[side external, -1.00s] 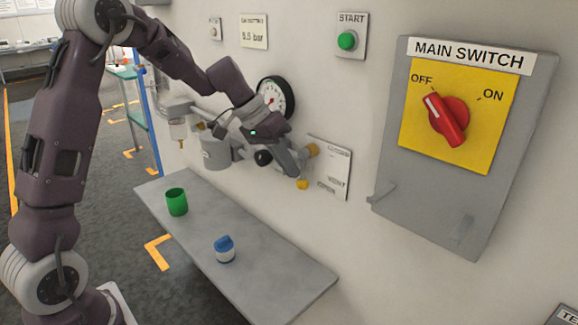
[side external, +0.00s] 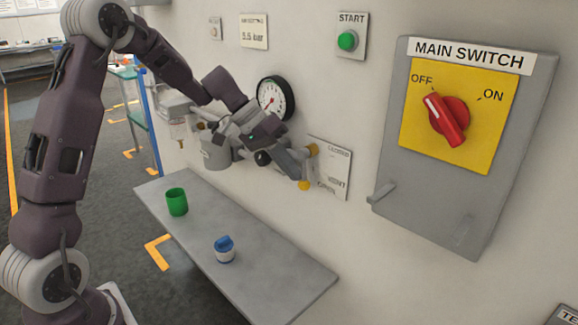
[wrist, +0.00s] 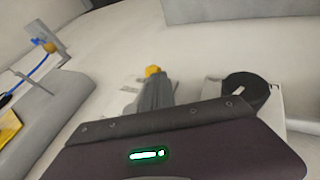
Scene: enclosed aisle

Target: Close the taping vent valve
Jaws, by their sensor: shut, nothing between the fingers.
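The vent valve shows as two small yellow parts on the wall, an upper one (side external: 312,150) and a lower one (side external: 304,186). They sit beside a white label plate (side external: 338,181) reading CLOSED, VENT and OPEN. My gripper (side external: 305,177) is shut and empty, its fingertips close to the valve between the yellow parts. It hides the valve's middle, so I cannot tell the handle's exact angle or whether the fingers touch it. In the wrist view, one yellow part (wrist: 153,71) shows just beyond the shut fingers (wrist: 155,88).
A pressure gauge (side external: 276,98) is on the wall above my wrist. The main switch panel (side external: 393,212) stands out to the right, its red knob (side external: 445,119) toward OFF. A grey shelf (side external: 280,275) below carries a green cup (side external: 177,202) and a blue-and-white container (side external: 225,250).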

